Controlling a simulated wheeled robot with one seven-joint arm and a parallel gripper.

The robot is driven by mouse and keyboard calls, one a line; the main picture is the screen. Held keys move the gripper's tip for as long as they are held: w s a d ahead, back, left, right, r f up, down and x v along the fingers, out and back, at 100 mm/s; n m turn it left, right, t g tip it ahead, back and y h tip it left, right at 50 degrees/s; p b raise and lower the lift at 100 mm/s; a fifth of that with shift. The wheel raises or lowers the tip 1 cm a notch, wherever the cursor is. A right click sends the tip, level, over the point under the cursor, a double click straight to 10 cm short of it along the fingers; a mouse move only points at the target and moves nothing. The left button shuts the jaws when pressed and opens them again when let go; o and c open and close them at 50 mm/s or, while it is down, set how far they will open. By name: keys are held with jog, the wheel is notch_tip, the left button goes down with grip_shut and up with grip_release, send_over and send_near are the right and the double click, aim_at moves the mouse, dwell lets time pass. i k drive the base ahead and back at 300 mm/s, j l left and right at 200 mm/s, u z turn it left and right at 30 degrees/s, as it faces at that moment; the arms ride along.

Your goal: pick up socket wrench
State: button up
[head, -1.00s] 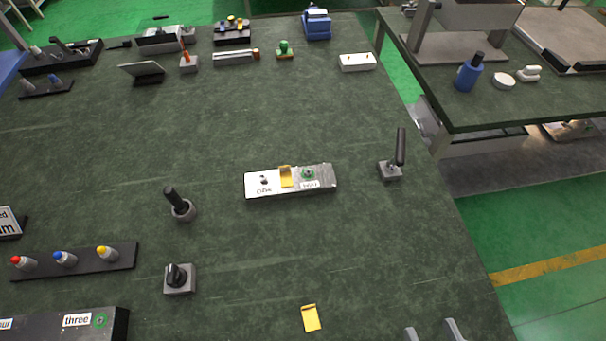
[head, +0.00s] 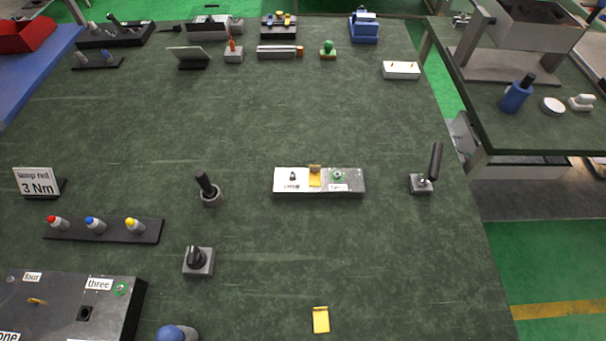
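No part is clearly marked as the socket wrench. One candidate is a black-handled tool (head: 435,166) standing upright, slightly tilted, in a small grey block on the right of the dark green table. Another is a shorter black handle (head: 206,186) in a round grey holder left of centre. I cannot tell which is the wrench. My gripper is not in view. A blue and grey rounded shape (head: 177,333) is cut off at the bottom edge; I cannot tell what it is.
A white and grey block (head: 292,188) with a yellow clip lies mid-table. A black switch (head: 197,259), a yellow piece (head: 321,320), a lamp rack (head: 150,231) and a dark labelled box (head: 60,310) are nearer. The back edge holds several devices. A second table (head: 520,135) stands right.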

aim_at(431, 173)
jog(key=k+l+u, duration=0.35)
jog(key=k+l, duration=0.15)
jog(key=l+u, duration=0.2)
jog(key=l, duration=0.3)
jog(key=k+l+u, duration=0.2)
jog(key=l, duration=0.35)
jog(key=i+l+u, duration=0.15)
jog(key=l, duration=0.15)
jog(key=i+l+u, duration=0.25)
jog(key=l, duration=0.35)
